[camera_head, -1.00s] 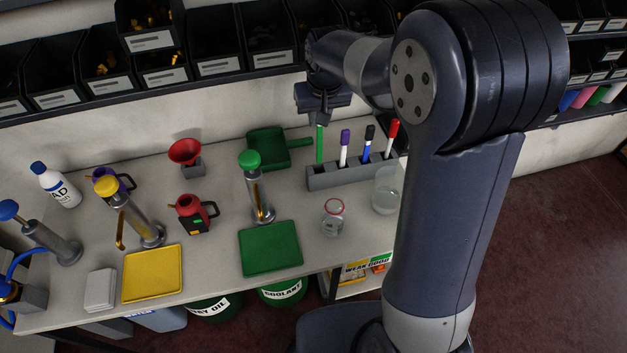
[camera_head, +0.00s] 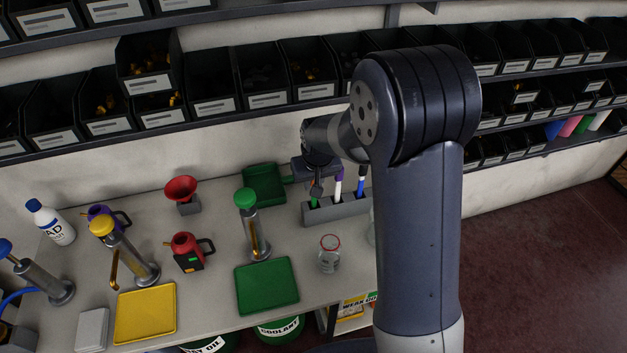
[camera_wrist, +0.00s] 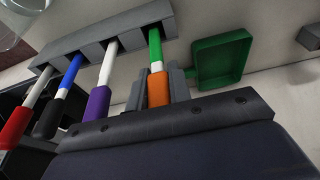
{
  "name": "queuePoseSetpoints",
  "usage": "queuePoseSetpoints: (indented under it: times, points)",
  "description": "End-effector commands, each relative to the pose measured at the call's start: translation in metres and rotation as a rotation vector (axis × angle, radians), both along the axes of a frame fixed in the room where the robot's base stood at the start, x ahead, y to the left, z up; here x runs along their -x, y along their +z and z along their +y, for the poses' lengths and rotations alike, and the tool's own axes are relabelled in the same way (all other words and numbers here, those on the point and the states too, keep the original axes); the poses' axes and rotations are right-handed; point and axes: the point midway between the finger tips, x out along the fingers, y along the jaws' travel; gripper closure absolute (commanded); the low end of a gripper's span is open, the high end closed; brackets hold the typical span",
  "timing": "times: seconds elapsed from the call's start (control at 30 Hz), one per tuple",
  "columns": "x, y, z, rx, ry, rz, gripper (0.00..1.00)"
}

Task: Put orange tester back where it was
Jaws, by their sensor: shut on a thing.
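The orange tester (camera_wrist: 158,89) has an orange grip, a white band and a green shaft. My gripper (camera_wrist: 158,82) is shut on its orange grip in the wrist view. The green shaft (camera_head: 314,201) meets the left end of the grey rack (camera_head: 345,208) in the head view, and the end slot of the rack (camera_wrist: 66,52) in the wrist view. The shaft's tip is hidden, so its depth in the slot cannot be told. My gripper (camera_head: 316,188) is just above that rack end.
Purple (camera_wrist: 97,103), black (camera_wrist: 48,120) and red (camera_wrist: 15,127) testers stand in the same rack. A glass jar (camera_head: 329,256) stands in front. Bins (camera_head: 262,75) line the wall behind.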

Motion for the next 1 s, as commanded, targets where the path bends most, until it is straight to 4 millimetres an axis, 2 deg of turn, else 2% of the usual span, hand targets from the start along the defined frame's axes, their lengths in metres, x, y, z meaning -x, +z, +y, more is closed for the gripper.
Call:
queuePoseSetpoints:
  times: [0.07, 0.1, 0.33, 0.57, 0.73, 0.87, 1.0]
  points:
    - [0.0, -0.004, 0.0, 0.0, 0.0, 0.0, 1.0]
    - [0.0, -0.003, 0.0, 0.0, 0.0, 0.0, 0.79]
    - [0.0, -0.002, 0.0, 0.0, 0.0, 0.0, 0.6]
    - [0.0, -0.002, 0.0, 0.0, 0.0, 0.0, 0.59]
    - [0.0, 0.006, 0.0, -0.001, 0.0, -0.003, 0.59]
    - [0.005, 0.025, -0.001, -0.001, 0.0, -0.007, 0.59]
    - [0.013, 0.053, -0.003, -0.001, 0.0, -0.007, 0.59]
